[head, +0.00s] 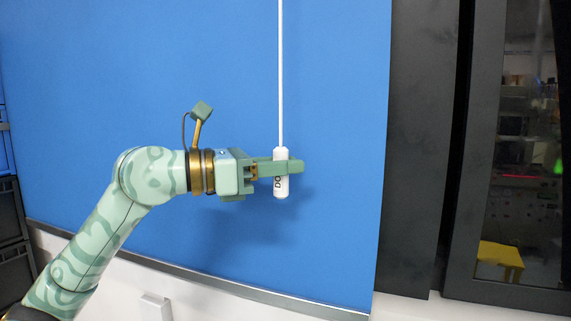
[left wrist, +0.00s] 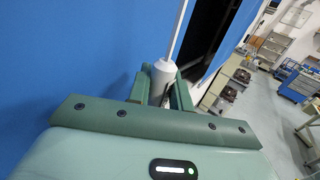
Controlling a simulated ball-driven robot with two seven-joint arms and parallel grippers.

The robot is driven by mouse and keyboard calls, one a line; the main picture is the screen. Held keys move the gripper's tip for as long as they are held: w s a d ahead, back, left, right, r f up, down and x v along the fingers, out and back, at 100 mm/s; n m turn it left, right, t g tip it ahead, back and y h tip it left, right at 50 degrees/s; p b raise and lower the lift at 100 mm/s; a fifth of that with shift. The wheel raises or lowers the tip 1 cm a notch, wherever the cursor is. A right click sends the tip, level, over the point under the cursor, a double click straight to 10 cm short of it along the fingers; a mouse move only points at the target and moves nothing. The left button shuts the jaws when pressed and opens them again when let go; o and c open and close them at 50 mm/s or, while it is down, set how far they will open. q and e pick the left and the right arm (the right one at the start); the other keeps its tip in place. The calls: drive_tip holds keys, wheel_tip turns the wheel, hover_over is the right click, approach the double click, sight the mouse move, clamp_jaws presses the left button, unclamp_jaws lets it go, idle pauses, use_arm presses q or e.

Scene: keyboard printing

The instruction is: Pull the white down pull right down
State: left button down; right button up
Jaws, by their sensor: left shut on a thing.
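The white down pull (head: 281,186) is a small white cylinder with dark lettering, hanging upright on a thin white cord (head: 281,75) in front of a blue screen. My left gripper (head: 281,168) comes in from the left and is shut on the pull, its fingers around the middle. The pull's top and bottom show above and below the fingers. In the left wrist view the top of the pull (left wrist: 162,70) sits between the two green fingers, with the cord rising from it. My right gripper is in neither view.
The large blue screen (head: 130,80) hangs close behind the pull, with a metal bar (head: 260,294) along its bottom edge. A black frame (head: 425,140) and a glass pane stand to the right. A white wall box (head: 155,306) is below. Shelves (left wrist: 245,75) show beyond in the left wrist view.

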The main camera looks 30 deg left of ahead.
use_arm(q)
drive_tip(key=shift+d+f, duration=0.15)
drive_tip(key=shift+f, duration=0.2)
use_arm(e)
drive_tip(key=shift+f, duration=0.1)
use_arm(q)
drive_tip(key=c, duration=1.3)
unclamp_jaws()
drive_tip(key=shift+r, duration=0.15)
drive_tip(key=shift+a, duration=0.2)
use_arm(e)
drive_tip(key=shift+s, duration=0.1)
use_arm(q)
drive_tip(key=shift+s+a, duration=0.2)
drive_tip(key=shift+b+v, duration=2.25)
drive_tip(key=shift+v, duration=5.6)
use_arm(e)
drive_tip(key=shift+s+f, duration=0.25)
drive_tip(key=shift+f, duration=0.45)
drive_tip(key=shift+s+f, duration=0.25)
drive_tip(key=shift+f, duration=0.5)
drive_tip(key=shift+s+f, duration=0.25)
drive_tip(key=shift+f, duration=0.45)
